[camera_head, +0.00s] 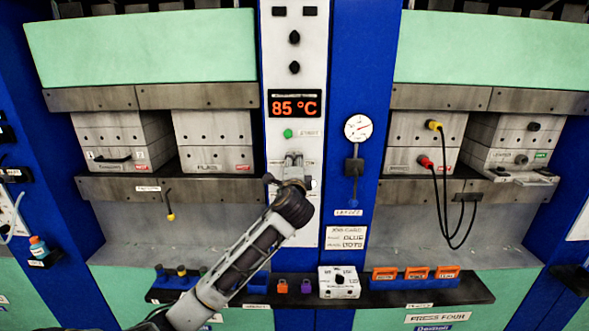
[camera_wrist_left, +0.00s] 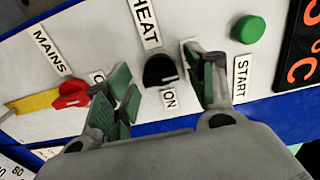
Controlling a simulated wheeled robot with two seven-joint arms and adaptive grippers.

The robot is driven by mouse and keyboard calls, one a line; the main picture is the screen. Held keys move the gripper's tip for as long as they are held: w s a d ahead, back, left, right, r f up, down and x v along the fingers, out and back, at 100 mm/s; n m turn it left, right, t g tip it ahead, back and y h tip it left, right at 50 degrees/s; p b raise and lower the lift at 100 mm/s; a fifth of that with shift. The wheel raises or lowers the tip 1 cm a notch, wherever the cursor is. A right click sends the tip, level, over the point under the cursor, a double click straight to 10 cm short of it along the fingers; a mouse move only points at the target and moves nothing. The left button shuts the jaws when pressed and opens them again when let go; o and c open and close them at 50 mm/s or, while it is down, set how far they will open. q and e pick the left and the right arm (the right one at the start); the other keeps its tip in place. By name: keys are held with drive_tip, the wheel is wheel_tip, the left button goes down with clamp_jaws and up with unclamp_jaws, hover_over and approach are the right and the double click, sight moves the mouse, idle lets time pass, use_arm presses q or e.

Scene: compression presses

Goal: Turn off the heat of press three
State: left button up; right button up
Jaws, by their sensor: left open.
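My left gripper (camera_head: 294,158) is at the white control panel (camera_head: 308,225), below the green start button (camera_head: 288,133). In the left wrist view the open left gripper (camera_wrist_left: 160,82) has its two green-padded fingers on either side of the black heat knob (camera_wrist_left: 159,70). I cannot tell whether the fingers touch the knob. The label beside it reads ON; another label is partly hidden by a finger. The head view hides the knob behind the gripper. My right gripper is not in view.
A red mains switch (camera_wrist_left: 71,94) and the green start button (camera_wrist_left: 248,29) flank the knob. The display (camera_head: 295,104) reads 85 °C. A gauge (camera_head: 358,128) hangs right. A shelf (camera_head: 455,291) with small items lies below; a PRESS FOUR sign (camera_head: 438,317) is lower right.

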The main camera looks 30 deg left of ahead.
use_arm(q)
drive_tip(key=v, duration=1.2)
drive_tip(key=shift+a, duration=0.1)
idle(0.5)
